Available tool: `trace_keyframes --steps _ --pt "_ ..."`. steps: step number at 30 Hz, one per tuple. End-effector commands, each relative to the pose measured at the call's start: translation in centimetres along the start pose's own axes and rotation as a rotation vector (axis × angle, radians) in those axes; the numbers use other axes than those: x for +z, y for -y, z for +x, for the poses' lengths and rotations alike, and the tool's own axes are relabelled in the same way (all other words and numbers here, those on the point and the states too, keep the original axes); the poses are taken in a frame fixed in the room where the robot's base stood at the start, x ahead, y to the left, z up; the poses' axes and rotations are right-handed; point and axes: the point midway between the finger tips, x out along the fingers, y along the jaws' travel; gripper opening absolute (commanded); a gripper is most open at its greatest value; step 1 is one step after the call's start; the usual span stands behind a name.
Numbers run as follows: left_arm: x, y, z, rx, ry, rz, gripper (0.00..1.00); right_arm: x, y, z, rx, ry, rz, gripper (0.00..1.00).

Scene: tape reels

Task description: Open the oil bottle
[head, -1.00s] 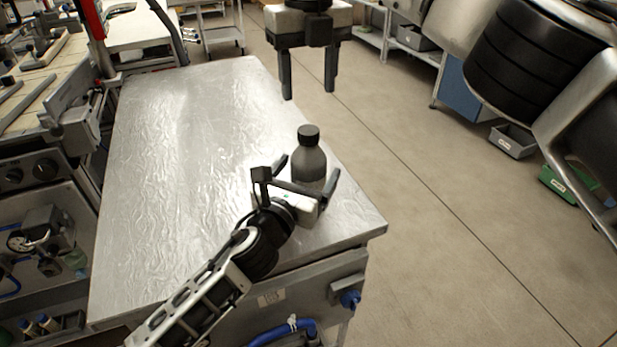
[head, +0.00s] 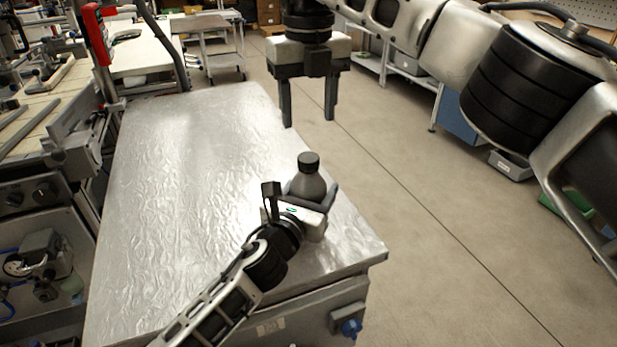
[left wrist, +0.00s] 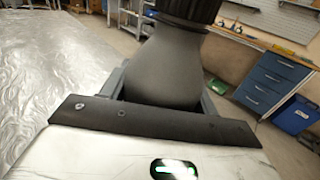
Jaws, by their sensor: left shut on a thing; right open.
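The grey oil bottle (head: 308,183) stands upright near the right edge of the metal-topped table (head: 180,190), with its dark cap (head: 308,162) on. My left gripper (head: 312,196) is shut on the bottle's body, with a finger on each side. In the left wrist view the bottle (left wrist: 165,70) fills the space between the fingers, and the ribbed cap (left wrist: 186,12) is cut off by the top edge. My right gripper (head: 308,116) is open and empty, fingers pointing down, beyond the bottle and above it in the head view. The bottle's base is hidden by the left gripper.
The table top is bare left of the bottle. A workbench with tools (head: 40,120) stands at the left. A cart (head: 210,50) is at the back. A blue cabinet (head: 457,115) and grey bin (head: 511,165) stand at the right, across open floor.

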Motion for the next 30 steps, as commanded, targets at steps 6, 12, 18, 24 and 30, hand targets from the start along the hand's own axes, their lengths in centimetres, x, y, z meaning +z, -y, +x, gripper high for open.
trace_keyframes --steps 6,12,18,24,30 --pt "-0.08 0.02 -0.03 0.000 -0.001 0.000 0.00 0.00 -0.01 0.02 0.000 0.000 0.342 0.53" --pt "-0.09 0.01 -0.04 0.000 -0.002 0.000 0.00 -0.01 -0.02 0.03 0.000 -0.001 0.851 0.53" --pt "-0.11 0.01 -0.04 0.000 -0.002 0.000 0.00 -0.01 -0.03 0.02 0.000 -0.001 1.354 0.53" --pt "-0.12 0.02 -0.04 0.000 -0.002 0.000 0.00 -0.01 -0.03 0.02 0.000 -0.001 1.734 0.53" --pt "-0.14 0.02 -0.04 0.000 -0.003 0.000 0.00 0.00 -0.02 0.15 0.000 -0.001 1.908 0.53"
